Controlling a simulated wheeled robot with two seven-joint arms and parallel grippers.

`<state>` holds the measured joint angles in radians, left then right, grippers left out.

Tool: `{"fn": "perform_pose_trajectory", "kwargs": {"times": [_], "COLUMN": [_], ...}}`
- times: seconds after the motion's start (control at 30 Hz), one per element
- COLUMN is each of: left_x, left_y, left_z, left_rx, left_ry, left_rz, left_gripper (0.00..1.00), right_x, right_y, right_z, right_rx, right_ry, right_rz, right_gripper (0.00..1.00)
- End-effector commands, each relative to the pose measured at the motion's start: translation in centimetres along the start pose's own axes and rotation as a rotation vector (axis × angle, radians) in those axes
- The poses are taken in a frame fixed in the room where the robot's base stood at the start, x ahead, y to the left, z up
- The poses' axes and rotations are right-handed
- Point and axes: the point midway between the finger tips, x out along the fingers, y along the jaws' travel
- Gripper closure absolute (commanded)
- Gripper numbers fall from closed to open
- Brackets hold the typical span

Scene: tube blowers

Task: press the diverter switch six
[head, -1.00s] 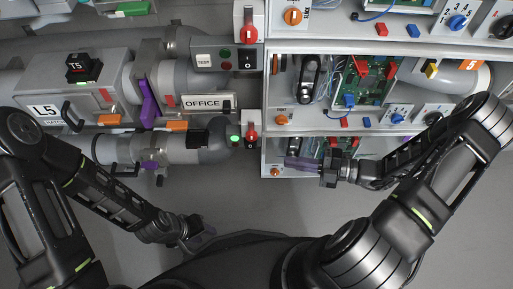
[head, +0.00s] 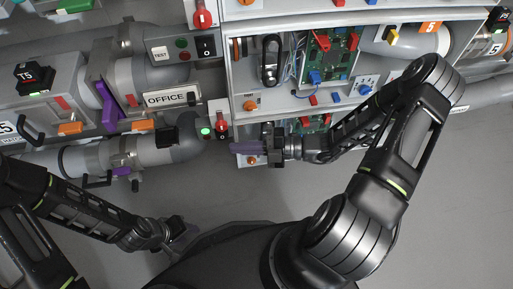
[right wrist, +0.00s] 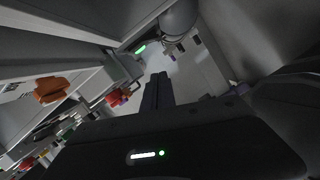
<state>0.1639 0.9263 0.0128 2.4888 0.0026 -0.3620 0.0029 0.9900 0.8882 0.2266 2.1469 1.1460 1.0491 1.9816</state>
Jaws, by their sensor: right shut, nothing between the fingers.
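No diverter switch readable as six is in view. A black switch box marked T5 (head: 35,77) with a green light sits on the left pipe unit in the head view. Another small black box (head: 499,17) shows at the far right edge; its marking is too small to read surely. My right gripper (head: 247,147) is shut and empty, its purple fingers pointing left under the open cabinet, close to a red switch. Its fingers also show in the right wrist view (right wrist: 158,91). My left gripper (head: 176,232) hangs low over the floor; its jaw opening is unclear.
The open cabinet (head: 232,80) holds a green circuit board (head: 328,55), knobs and wires. A red switch (head: 221,118) and a green-lit button stand left of my right fingers. Pipes with an OFFICE label (head: 172,98) run at left. Grey floor (head: 450,200) is clear at right.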

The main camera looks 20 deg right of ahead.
Motion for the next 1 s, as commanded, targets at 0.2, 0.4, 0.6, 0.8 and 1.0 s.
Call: {"fn": "perform_pose_trajectory", "kwargs": {"times": [0.2,0.4,0.6,0.8,1.0], "left_x": [1.6,2.1,2.0,2.0,1.8], "left_y": [-0.9,-1.3,-1.3,-1.2,-1.1], "left_z": [-0.4,-0.6,-0.7,-0.7,-0.6], "left_rx": [-0.006,-0.009,-0.010,-0.009,-0.008], "left_ry": [0.010,0.015,0.016,0.016,0.015], "left_rz": [-0.005,-0.007,-0.008,-0.007,-0.007], "left_gripper": [0.62,0.62,0.62,0.62,0.62], "right_x": [2.5,2.8,2.9,2.8,3.0], "right_y": [-0.4,-0.1,0.0,0.0,-0.1], "right_z": [2.2,3.7,3.9,3.9,4.6], "right_rx": [-0.003,-0.002,0.000,-0.006,-0.075], "right_ry": [-0.002,0.000,0.000,0.000,-0.001], "right_rz": [0.000,0.000,0.000,0.001,0.018], "right_gripper": [1.00,1.00,1.00,1.00,1.00]}}
